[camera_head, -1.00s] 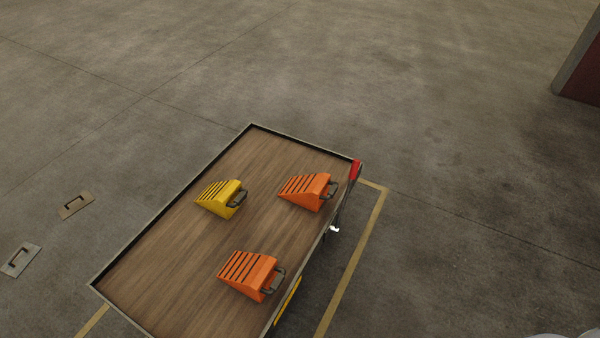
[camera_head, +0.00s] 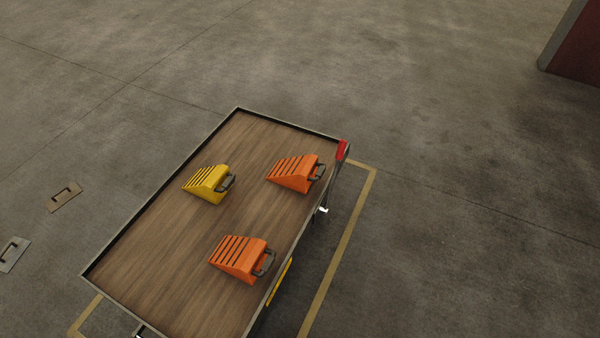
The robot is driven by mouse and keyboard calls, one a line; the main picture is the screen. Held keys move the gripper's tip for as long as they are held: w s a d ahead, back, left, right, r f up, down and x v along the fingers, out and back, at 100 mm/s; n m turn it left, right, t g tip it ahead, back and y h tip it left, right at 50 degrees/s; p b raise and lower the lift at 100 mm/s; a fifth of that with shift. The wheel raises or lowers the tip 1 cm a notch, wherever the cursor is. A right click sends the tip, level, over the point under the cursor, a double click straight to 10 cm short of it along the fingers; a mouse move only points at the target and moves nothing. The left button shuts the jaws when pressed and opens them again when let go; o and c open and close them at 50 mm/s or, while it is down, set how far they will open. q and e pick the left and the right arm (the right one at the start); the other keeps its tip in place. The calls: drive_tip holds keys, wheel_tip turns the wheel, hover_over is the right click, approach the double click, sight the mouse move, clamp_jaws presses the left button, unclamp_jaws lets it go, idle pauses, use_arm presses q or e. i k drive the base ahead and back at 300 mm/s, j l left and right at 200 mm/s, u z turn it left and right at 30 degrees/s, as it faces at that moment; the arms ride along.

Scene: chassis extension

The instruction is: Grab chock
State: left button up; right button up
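Three wedge-shaped chocks with dark slots and dark handles lie apart on a wooden-topped cart (camera_head: 165,262). A yellow chock (camera_head: 205,183) is at the left of the group. One orange chock (camera_head: 291,173) is at the upper right, near the cart's right edge. Another orange chock (camera_head: 238,257) is nearer, at the lower middle. Their handles face the right side of the picture. Neither of my grippers shows in the head view.
The cart has a low raised rim and a red part (camera_head: 342,150) at its upper right corner. Yellow lines (camera_head: 345,245) mark the floor around it. Two small plates with handles (camera_head: 64,196) lie on the floor at left. A dark red wall (camera_head: 580,50) stands at upper right. Open floor surrounds the cart.

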sight(298, 174)
drive_tip(key=i+l+z, duration=0.5)
drive_tip(key=i, duration=0.25)
drive_tip(key=i+z, duration=0.2)
drive_tip(key=i, duration=0.15)
